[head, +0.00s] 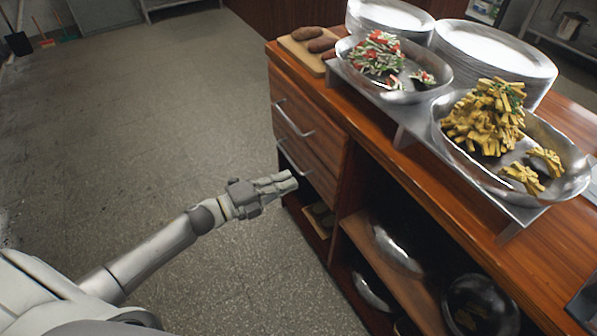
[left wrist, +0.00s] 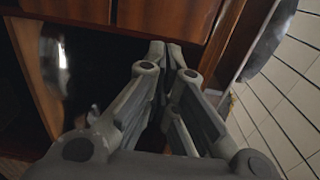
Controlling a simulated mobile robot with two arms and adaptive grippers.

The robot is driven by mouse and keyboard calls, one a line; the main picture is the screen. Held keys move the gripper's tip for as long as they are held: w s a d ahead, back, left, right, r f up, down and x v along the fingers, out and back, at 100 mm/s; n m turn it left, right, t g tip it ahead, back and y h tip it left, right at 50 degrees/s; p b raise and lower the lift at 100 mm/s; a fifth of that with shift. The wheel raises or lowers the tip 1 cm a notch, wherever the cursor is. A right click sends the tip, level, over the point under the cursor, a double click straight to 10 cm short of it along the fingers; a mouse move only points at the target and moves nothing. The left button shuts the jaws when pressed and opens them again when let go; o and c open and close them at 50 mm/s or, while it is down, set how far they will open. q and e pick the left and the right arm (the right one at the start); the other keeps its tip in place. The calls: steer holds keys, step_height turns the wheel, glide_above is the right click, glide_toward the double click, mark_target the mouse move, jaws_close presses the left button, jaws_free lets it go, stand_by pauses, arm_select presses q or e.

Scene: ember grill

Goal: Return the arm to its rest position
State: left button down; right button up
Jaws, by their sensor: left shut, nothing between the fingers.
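My left arm reaches in from the lower left of the head view. Its gripper (head: 283,183) is shut and empty, beside the front of the wooden counter (head: 345,125), close to the drawers and the open shelf side. In the left wrist view the two fingers of the same gripper (left wrist: 167,50) meet at their tips, with a dark opening and wooden panels beyond them. I cannot tell whether the fingertips touch the counter. My right gripper is not in view.
On the counter stand a tray of salad (head: 400,92), a tray of fries (head: 572,185), stacked plates (head: 495,50) and a board with sausage-like food (head: 300,50). Metal bowls (head: 395,248) sit on the shelves below.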

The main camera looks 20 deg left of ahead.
arm_select(q)
steer(key=s+a+f+n+g+y+p, duration=0.1)
steer(key=s+a+f+n+y, duration=0.3)
steer(key=f, duration=0.5)
steer(key=s+a+f+n+g+y, duration=0.1)
steer(key=s+f+n+y, duration=0.15)
steer(key=f+n, duration=0.45)
steer(key=s+a+f+n+g+y+p, duration=0.1)
steer(key=s+a+f+n+y, duration=0.25)
steer(key=f, duration=0.75)
steer(key=s+d+f+n+g+y, duration=0.15)
steer(key=s+f+n+g, duration=0.35)
steer(key=s+f, duration=0.85)
steer(key=s+d+f+n+g, duration=0.1)
steer(key=s+d, duration=0.1)
steer(key=s, duration=0.5)
steer(key=s+d+f+n+g+p, duration=0.1)
steer(key=s+d+f+g, duration=0.1)
steer(key=s, duration=0.5)
steer(key=s+d+f+n+g, duration=0.1)
steer(key=s+d+g, duration=0.1)
steer(key=s, duration=0.5)
steer(key=shift+s+d+f+n, duration=0.15)
steer(key=shift+d+f+n, duration=0.05)
steer(key=shift+d+n, duration=0.2)
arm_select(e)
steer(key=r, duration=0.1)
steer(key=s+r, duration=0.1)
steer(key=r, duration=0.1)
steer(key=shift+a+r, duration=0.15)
